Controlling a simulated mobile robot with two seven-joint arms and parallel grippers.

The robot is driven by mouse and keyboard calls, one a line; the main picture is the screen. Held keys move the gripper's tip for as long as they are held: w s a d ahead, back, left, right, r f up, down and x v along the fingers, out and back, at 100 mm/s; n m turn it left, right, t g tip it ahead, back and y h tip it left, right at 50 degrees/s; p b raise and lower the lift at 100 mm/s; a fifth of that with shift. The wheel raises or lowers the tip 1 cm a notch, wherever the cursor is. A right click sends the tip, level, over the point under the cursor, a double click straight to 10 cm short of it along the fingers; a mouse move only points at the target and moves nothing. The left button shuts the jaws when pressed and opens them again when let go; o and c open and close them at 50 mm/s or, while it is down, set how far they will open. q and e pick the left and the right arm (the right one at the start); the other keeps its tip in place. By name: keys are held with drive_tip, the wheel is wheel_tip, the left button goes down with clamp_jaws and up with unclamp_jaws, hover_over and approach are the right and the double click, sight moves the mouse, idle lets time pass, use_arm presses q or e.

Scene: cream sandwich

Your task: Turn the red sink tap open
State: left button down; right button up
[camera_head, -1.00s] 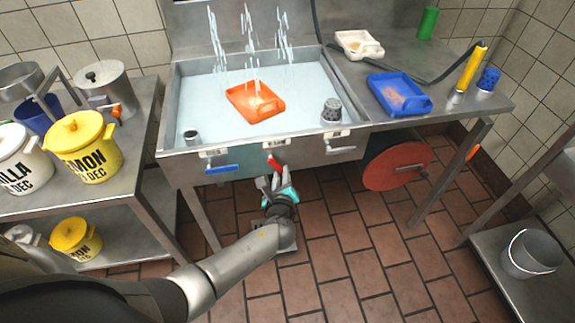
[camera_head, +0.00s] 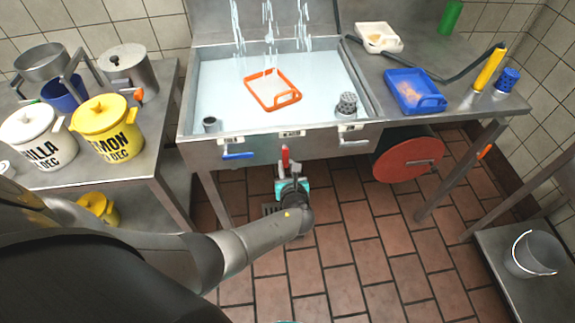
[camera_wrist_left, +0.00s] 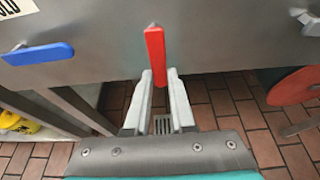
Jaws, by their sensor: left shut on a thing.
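The red tap (camera_head: 285,154) is on the front panel of the sink (camera_head: 262,146), with its handle hanging straight down. It also shows in the left wrist view (camera_wrist_left: 155,50). My left gripper (camera_head: 289,177) is below the panel, in front of it. In the left wrist view its two pale fingers (camera_wrist_left: 159,76) are on either side of the lower end of the red handle, shut on it. Part of the handle between the fingers is hard to see. My right gripper is not in view.
A blue tap (camera_head: 238,156) lies level to the left and a white tap (camera_head: 355,143) to the right. Water streams into the sink, where an orange tray (camera_head: 283,101) sits. A red disc (camera_head: 410,161) is below the counter. The tiled floor (camera_head: 345,240) is clear.

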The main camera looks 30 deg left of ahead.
use_arm(q)
drive_tip(key=shift+a, duration=0.1)
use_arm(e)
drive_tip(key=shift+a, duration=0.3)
use_arm(q)
drive_tip(key=c, duration=0.8)
unclamp_jaws()
drive_tip(key=shift+o, duration=0.2)
drive_tip(key=shift+s+d+r, duration=0.15)
drive_tip(key=shift+s+d, duration=0.1)
drive_tip(key=p+v, duration=0.5)
drive_tip(key=v, duration=0.9)
drive_tip(key=shift+s+d, duration=0.15)
drive_tip(key=shift+s, duration=0.1)
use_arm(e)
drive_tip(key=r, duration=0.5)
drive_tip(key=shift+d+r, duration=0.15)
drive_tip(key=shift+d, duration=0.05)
use_arm(q)
drive_tip(key=shift+r, duration=0.1)
